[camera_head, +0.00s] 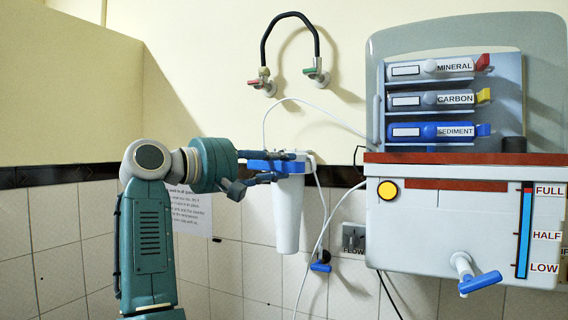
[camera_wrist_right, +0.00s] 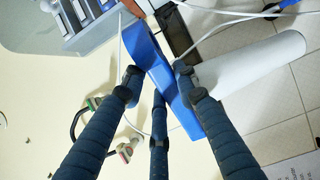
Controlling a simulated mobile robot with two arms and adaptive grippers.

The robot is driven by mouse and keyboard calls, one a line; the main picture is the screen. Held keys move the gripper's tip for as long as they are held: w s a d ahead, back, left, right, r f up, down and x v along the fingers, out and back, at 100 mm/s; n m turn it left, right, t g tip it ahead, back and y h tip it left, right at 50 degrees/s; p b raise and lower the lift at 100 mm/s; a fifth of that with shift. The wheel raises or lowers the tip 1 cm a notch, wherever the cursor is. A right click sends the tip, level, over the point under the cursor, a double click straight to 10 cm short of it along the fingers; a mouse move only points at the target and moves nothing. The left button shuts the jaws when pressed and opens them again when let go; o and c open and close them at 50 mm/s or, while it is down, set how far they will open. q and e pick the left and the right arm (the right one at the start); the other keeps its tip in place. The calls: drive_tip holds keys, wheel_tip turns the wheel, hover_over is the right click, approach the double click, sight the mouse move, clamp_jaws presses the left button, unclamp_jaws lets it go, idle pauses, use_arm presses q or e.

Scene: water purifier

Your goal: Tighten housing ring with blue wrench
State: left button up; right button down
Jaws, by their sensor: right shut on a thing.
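The white filter housing (camera_head: 288,215) hangs upright on the wall, left of the purifier. A blue piece (camera_head: 262,165), which I take to be the blue wrench, lies at its top. My right gripper (camera_head: 280,164) reaches it from the left at the same height, with its fingers on it. In the right wrist view my right gripper (camera_wrist_right: 158,80) has its fingers on both sides of the long blue wrench (camera_wrist_right: 172,80), shut on it. The white housing (camera_wrist_right: 250,68) is right beside it there. The housing ring cannot be told apart from the wrench. My left gripper is not in view.
The purifier tank (camera_head: 450,225) with its blue tap (camera_head: 480,282) stands at the right, below three labelled cartridges. A white tube (camera_head: 330,215) runs close by the housing. A black hose (camera_head: 290,18) joins two wall valves above. A paper notice (camera_head: 192,212) hangs on the tiles.

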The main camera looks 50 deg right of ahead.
drive_tip(key=shift+w+a, duration=0.25)
idle(0.4)
drive_tip(key=shift+w+a, duration=0.2)
drive_tip(key=shift+a, duration=1.35)
drive_tip(key=shift+w+a+f, duration=0.1)
drive_tip(key=shift+w+a, duration=0.3)
drive_tip(key=shift+a, duration=0.2)
drive_tip(key=shift+s+a, duration=0.25)
drive_tip(key=shift+a, duration=0.3)
drive_tip(key=shift+w+a, duration=0.15)
drive_tip(key=shift+a, duration=0.7)
drive_tip(key=shift+w+a, duration=0.1)
drive_tip(key=shift+a, duration=0.7)
